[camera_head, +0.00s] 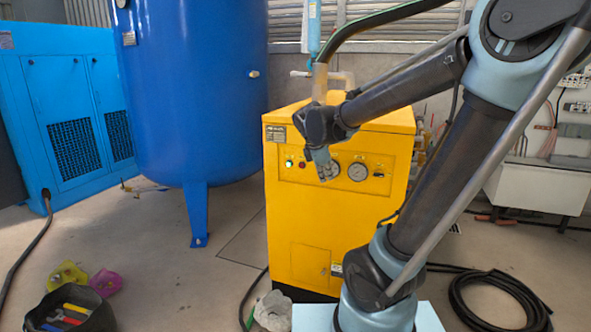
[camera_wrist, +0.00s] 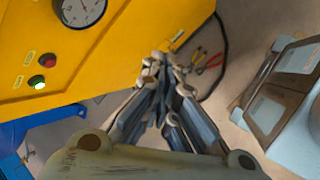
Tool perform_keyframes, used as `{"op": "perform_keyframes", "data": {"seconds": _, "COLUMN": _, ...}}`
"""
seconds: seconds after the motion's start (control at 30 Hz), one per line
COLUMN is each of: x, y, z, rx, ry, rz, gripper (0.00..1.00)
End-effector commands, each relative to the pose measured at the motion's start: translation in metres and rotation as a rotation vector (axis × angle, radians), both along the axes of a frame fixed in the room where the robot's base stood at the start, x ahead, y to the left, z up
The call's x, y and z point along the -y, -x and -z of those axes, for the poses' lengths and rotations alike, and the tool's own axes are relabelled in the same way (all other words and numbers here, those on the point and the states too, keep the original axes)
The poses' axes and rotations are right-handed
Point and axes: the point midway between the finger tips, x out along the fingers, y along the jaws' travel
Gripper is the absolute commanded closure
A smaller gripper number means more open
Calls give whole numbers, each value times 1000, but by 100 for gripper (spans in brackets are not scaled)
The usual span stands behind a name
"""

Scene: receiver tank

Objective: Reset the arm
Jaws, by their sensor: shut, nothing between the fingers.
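My gripper (camera_head: 327,172) is in front of the yellow cabinet's control panel in the head view, pointing down. In the wrist view its fingers (camera_wrist: 166,62) come together at the tips, shut and empty. My arm reaches in from the right and bends down toward the panel. The wrist view also shows the gauge (camera_wrist: 80,8), the green button (camera_wrist: 37,82) and the red button (camera_wrist: 47,60). I cannot tell from the head view how far the fingertips are from the panel.
A tall blue tank (camera_head: 195,90) stands left of the cabinet, with a blue machine (camera_head: 65,120) further left. A black tool bin (camera_head: 95,318) is at the lower left. A black hose coil (camera_head: 500,300) lies at the lower right. Pliers (camera_wrist: 208,62) lie on the floor.

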Motion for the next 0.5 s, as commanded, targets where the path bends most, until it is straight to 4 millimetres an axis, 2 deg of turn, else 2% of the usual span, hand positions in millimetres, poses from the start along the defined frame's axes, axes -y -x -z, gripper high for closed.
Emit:
{"op": "perform_keyframes", "data": {"seconds": 0.03, "x": 15, "y": 14, "z": 5, "rx": 0, "ry": -45, "rz": 85, "gripper": 100}}
{"op": "perform_keyframes", "data": {"seconds": 0.2, "x": 49, "y": 61, "z": 23, "rx": 9, "ry": -209, "rz": 389, "gripper": 100}}
{"op": "perform_keyframes", "data": {"seconds": 0.5, "x": 84, "y": 142, "z": 64, "rx": 24, "ry": -472, "rz": 941, "gripper": 100}}
